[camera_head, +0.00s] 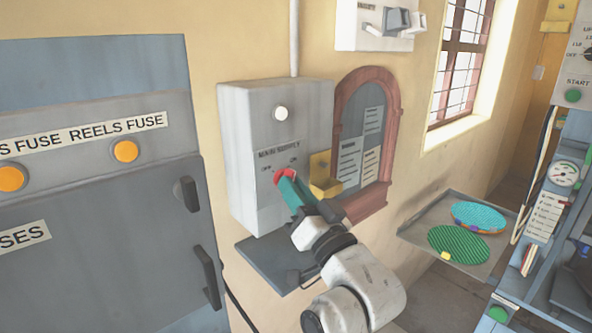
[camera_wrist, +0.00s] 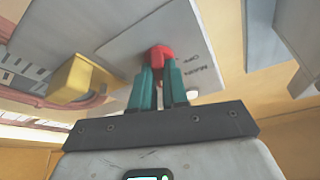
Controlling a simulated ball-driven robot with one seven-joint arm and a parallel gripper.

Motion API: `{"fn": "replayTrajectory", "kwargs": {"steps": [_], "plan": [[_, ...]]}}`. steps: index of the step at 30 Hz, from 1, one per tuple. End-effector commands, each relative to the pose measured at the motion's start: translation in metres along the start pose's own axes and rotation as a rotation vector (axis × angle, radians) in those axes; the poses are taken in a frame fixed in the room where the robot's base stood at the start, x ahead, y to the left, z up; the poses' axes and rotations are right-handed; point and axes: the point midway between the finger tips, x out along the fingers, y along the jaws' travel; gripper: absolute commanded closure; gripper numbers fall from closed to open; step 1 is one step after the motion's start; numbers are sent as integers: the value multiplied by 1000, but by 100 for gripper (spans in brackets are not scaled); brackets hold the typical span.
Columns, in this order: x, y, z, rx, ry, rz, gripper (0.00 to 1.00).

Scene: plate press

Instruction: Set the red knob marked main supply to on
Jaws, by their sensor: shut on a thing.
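The red knob (camera_head: 283,174) is on the front of a grey wall box (camera_head: 243,150) under the words MAIN SUPPLY, with OFF to its left and ON to its right. My gripper (camera_head: 293,188) reaches up to it from the lower right with teal fingers. In the wrist view the red knob (camera_wrist: 158,55) sits between the tips of my gripper (camera_wrist: 158,75), which are shut on it. The fingers hide part of the knob in the head view, so its exact pointing direction is hard to tell. A pale round lamp (camera_head: 281,113) is above it.
A yellow block (camera_head: 324,176) juts from the box's right side, close to my fingers. A grey shelf (camera_head: 262,262) is below. A red-framed notice board (camera_head: 377,82) is to the right. A tray (camera_head: 480,268) with green and blue plates stands farther right.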

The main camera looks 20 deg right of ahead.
Motion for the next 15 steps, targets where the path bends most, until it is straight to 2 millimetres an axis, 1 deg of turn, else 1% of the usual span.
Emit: {"fn": "replayTrajectory", "kwargs": {"steps": [1, 6, 15], "plan": [[2, -4, -1, 40, -8, 14, 100], [1, -4, 1, 167, -4, 67, 100], [0, -4, 2, 327, -1, 132, 100]]}}
